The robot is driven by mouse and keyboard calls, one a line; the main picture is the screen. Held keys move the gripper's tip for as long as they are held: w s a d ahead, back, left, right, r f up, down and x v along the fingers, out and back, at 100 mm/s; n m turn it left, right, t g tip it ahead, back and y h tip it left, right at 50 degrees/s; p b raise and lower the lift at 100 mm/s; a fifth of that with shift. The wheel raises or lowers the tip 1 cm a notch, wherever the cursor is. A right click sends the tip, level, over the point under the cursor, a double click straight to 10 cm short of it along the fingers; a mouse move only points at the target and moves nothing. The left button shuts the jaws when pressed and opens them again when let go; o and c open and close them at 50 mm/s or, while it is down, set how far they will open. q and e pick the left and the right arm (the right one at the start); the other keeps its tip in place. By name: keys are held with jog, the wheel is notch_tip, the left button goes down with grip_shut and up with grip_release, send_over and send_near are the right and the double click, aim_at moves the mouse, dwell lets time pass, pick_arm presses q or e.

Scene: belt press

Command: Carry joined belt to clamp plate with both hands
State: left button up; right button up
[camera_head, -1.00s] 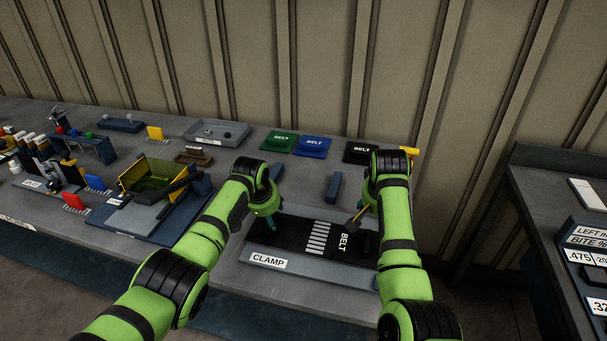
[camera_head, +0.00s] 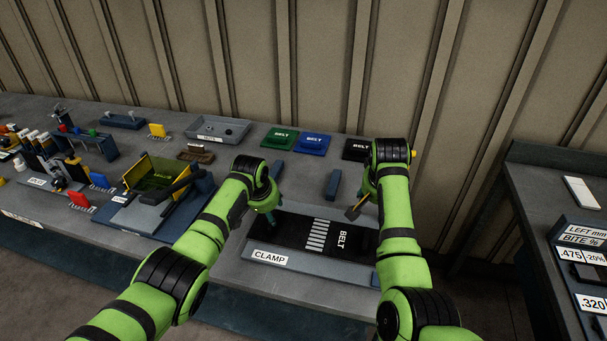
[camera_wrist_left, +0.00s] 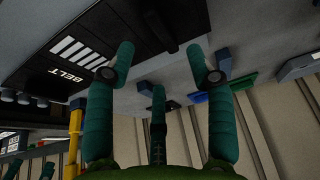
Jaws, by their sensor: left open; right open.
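The black joined belt (camera_head: 282,230), with white stripes and the word BELT, lies flat on the grey clamp plate (camera_head: 310,264) labelled CLAMP. It also shows at the upper left of the left wrist view (camera_wrist_left: 105,25). My left gripper (camera_head: 270,217) is at the belt's left end, partly hidden by its own arm; in the left wrist view its fingers (camera_wrist_left: 160,72) are spread with nothing between them. My right gripper (camera_head: 357,210) is above and behind the belt's right end, apart from it, open and empty.
A blue bar (camera_head: 333,185) stands behind the plate. A yellow-lidded press (camera_head: 152,180) is on the left. A second table (camera_head: 540,180) is at the right, beyond a gap.

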pick_arm(q)
jog(key=shift+a+r+p, duration=0.5)
jog(key=shift+a+p, duration=0.05)
jog(key=shift+p, duration=0.3)
jog(key=a+p, duration=0.1)
jog(key=a+r+p, duration=0.1)
jog(key=a+p, duration=0.1)
jog(key=shift+s+r, duration=0.3)
jog(key=shift+r, duration=0.1)
pick_arm(e)
notch_tip(320, 180, up, 5)
jog(key=shift+f, duration=0.1)
jog(key=v, duration=0.7)
dwell(0.3)
jog(key=shift+s+d+r, duration=0.35)
jog(key=shift+d+r, duration=0.1)
jog(key=shift+d, duration=0.15)
jog(key=shift+s+d+r, duration=0.35)
jog(key=shift+d+r, duration=0.1)
jog(key=shift+d, duration=0.2)
jog(key=shift+s+d+r, duration=0.35)
jog(key=shift+d+r, duration=0.1)
jog(key=shift+d, duration=0.15)
